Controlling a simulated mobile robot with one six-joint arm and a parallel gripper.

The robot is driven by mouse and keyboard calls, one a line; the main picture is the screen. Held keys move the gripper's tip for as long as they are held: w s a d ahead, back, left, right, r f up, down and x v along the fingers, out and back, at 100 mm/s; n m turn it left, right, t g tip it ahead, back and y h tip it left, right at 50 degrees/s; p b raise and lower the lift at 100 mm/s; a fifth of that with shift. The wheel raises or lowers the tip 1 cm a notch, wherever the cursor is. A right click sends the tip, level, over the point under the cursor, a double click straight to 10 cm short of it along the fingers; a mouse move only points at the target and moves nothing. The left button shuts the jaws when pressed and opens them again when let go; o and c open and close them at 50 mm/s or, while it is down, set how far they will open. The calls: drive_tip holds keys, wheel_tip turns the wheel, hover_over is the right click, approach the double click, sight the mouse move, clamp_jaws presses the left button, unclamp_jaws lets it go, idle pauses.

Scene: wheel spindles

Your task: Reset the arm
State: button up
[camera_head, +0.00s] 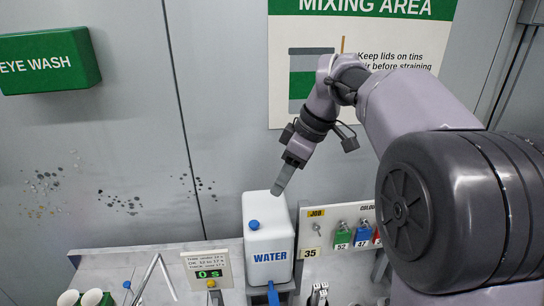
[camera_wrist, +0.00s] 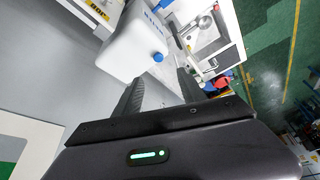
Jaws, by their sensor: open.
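My gripper (camera_head: 284,178) hangs in the air just above and behind the top right of a white water container in the head view. Its fingers point down and to the left. In the wrist view my gripper (camera_wrist: 160,92) shows two dark fingers spread apart with nothing between them. My arm reaches in from the right side of the head view and bends down at the wrist.
The water container (camera_head: 268,240) with a blue cap stands on the bench, and also shows in the wrist view (camera_wrist: 130,45). Left of it is a timer reading 0 s (camera_head: 209,272). Right is a board with coloured tags (camera_head: 342,237). Cups (camera_head: 68,298) stand at front left.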

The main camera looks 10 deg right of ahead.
drive_tip(key=s+f+m+t+h+b, duration=0.1)
drive_tip(key=s+f+m+t+b, duration=0.1)
drive_tip(key=s+f+m+b, duration=0.6)
drive_tip(key=s+f+m+t+h+b, duration=0.1)
drive_tip(key=s+f+m+b, duration=0.8)
drive_tip(key=s+f+b, duration=0.9)
wheel_tip(320, 180, down, 9)
drive_tip(key=shift+s+d+r+t, duration=0.15)
drive_tip(key=shift+s+r+t, duration=0.05)
drive_tip(key=shift+s+t, duration=0.35)
